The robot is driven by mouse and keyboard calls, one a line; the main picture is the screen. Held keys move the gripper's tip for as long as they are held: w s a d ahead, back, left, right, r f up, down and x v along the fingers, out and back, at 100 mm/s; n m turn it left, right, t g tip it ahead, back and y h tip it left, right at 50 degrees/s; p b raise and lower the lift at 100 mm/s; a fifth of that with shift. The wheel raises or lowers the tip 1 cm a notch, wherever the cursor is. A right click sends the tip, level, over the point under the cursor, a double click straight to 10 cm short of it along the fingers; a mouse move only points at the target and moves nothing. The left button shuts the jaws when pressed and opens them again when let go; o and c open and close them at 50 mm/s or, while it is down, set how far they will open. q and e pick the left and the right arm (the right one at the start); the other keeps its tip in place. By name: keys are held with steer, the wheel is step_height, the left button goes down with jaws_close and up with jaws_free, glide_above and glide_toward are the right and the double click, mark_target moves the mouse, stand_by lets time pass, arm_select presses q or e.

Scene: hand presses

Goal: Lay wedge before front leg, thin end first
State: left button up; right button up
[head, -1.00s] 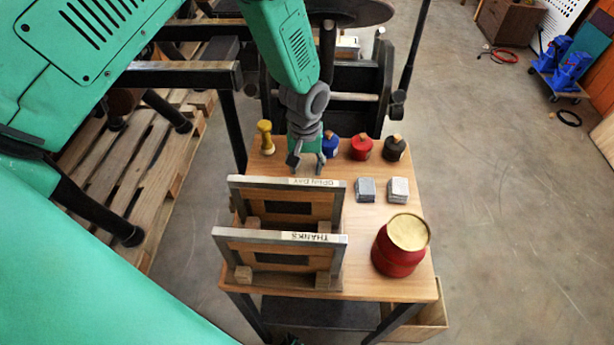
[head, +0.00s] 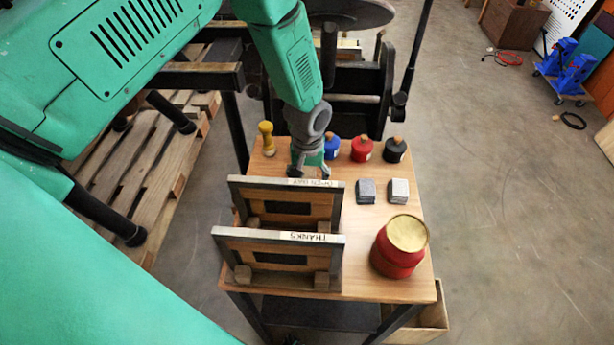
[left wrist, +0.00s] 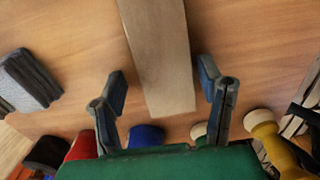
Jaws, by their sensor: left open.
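A long pale wooden piece (left wrist: 160,60), which looks like the wedge, lies over the table in the left wrist view. Its near end lies between the two fingers of my left gripper (left wrist: 168,95), with a gap on each side. The gripper is open and not touching it. In the head view my left gripper (head: 309,174) is low over the table, just behind the frame marked OPEN DAY (head: 240,190), which partly hides the fingertips. I cannot make out the wooden piece there. Which end is thin does not show clearly. I cannot identify the front leg. My right gripper is not in view.
A second frame marked THANKS (head: 225,241) stands nearer. Blue (head: 331,148), red (head: 361,151) and black (head: 395,152) bottles stand behind.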

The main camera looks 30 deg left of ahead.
arm_select(q)
steer(key=shift+d+r, duration=0.1)
steer(key=shift+r, duration=0.3)
step_height(320, 180, up, 10)
steer(key=shift+a+r+b, duration=0.15)
steer(key=shift+a+b, duration=0.15)
steer(key=shift+a, duration=0.05)
steer(key=shift+o, duration=0.5)
steer(key=shift+r, duration=0.3)
steer(key=b, duration=0.2)
glide_above(307, 174)
steer(key=f, duration=0.6)
steer(key=shift+w+a+f, duration=0.1)
steer(key=shift+a+f, duration=0.1)
steer(key=shift+f, duration=0.05)
steer(key=shift+s+d+f, duration=0.1)
steer(key=shift+f, duration=1.3)
steer(key=shift+s+d+f, duration=0.1)
steer(key=shift+f, duration=1.25)
steer(key=shift+c, duration=0.5)
steer(key=c, duration=1.3)
